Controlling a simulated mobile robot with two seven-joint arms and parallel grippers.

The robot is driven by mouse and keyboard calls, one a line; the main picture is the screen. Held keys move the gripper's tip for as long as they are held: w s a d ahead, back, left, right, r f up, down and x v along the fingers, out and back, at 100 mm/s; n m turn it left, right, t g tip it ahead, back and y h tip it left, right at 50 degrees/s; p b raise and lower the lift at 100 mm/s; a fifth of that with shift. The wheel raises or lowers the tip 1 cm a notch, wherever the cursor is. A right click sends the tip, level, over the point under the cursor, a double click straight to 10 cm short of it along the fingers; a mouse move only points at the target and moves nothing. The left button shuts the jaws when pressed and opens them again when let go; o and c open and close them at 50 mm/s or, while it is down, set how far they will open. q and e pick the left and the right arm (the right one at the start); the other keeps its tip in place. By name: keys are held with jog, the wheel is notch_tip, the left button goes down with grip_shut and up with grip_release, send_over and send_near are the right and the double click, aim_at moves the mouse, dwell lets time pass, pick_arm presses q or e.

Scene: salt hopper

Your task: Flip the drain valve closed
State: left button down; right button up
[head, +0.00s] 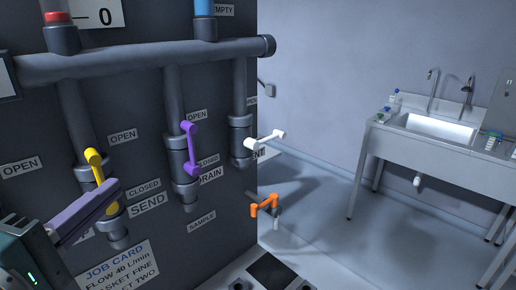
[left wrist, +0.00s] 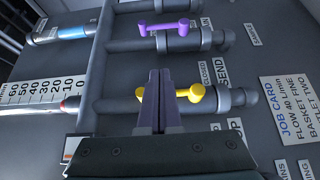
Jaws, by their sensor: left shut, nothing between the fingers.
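The drain valve has a purple handle (head: 191,149) on a grey vertical pipe, with a DRAIN label (head: 209,173) beside it. The handle runs along the pipe, its free knob low near the CLOSED label (head: 207,160); an OPEN label (head: 196,115) is above. It also shows in the left wrist view (left wrist: 170,27). My left gripper (head: 113,187) is shut and empty, left of and below the purple handle. Its fingers (left wrist: 158,76) overlap the yellow handle (left wrist: 183,95) of the SEND valve in the picture; I cannot tell whether they touch. My right gripper is out of view.
The yellow handle (head: 95,165) stands left of the purple one. A white handle (head: 265,140) sticks out to the right, with an orange handle (head: 265,205) lower down. A horizontal pipe (head: 150,60) crosses above. A sink table (head: 440,150) stands at the right, with open floor before it.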

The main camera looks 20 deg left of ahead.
pick_arm(q)
jog(key=p, duration=0.2)
send_near(174, 152)
jog(key=w, duration=0.1)
jog(key=w+a+r, duration=0.1)
jog(key=w, duration=0.1)
jog(key=w+a, duration=0.1)
jog(key=shift+w+r, duration=0.25)
jog(key=shift+w, duration=0.15)
jog(key=shift+w+d, duration=0.7)
jog(key=shift+w, duration=0.15)
jog(key=shift+w+d+f, duration=0.15)
jog(key=shift+w+d, duration=0.25)
jog(key=shift+w, duration=0.1)
jog(key=shift+p, duration=0.3)
